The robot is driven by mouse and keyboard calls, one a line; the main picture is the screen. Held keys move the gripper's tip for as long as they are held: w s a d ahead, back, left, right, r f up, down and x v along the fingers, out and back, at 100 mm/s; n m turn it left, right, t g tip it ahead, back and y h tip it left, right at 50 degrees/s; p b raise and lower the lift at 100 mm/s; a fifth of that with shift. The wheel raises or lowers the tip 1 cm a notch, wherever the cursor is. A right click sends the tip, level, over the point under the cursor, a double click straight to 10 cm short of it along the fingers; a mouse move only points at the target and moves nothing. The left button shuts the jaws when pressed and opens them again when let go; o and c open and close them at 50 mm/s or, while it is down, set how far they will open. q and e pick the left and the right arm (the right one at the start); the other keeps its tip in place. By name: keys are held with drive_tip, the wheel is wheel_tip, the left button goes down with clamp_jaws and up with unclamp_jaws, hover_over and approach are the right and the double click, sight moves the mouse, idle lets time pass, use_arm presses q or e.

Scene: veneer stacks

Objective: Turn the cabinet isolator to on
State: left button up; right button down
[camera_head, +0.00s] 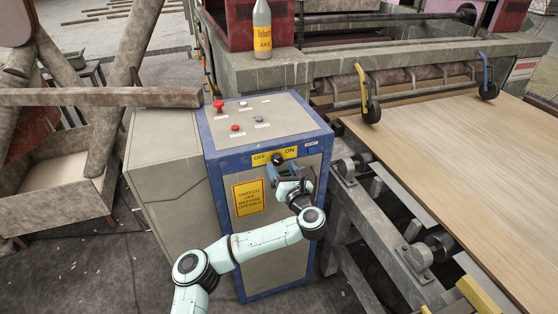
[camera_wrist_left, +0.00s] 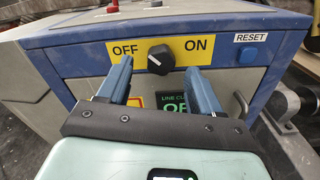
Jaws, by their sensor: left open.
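The cabinet isolator is a black rotary knob (camera_wrist_left: 160,59) on a yellow plate (camera_wrist_left: 190,47) marked OFF at left and ON at right. It sits on the front of a blue-framed grey cabinet (camera_head: 265,108). The knob's pointer direction is too small to tell surely. In the head view the yellow plate (camera_head: 290,152) shows above my left gripper (camera_head: 279,171). In the left wrist view my left gripper (camera_wrist_left: 158,75) is open, its blue fingers either side of and just below the knob, with nothing between them. Contact with the knob cannot be told. My right gripper is not in view.
A blue RESET button (camera_wrist_left: 247,54) is right of the plate. A yellow warning sign (camera_head: 248,197) is on the cabinet door. A red button (camera_head: 218,104) stands on the top. A bottle (camera_head: 262,30) stands behind, and a conveyor with a veneer sheet (camera_head: 460,150) is at right.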

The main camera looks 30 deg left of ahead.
sight(279, 162)
use_arm(q)
drive_tip(key=shift+p+x, duration=0.3)
drive_tip(key=shift+x, duration=1.45)
drive_tip(key=c, duration=1.1)
drive_tip(key=shift+o, duration=0.2)
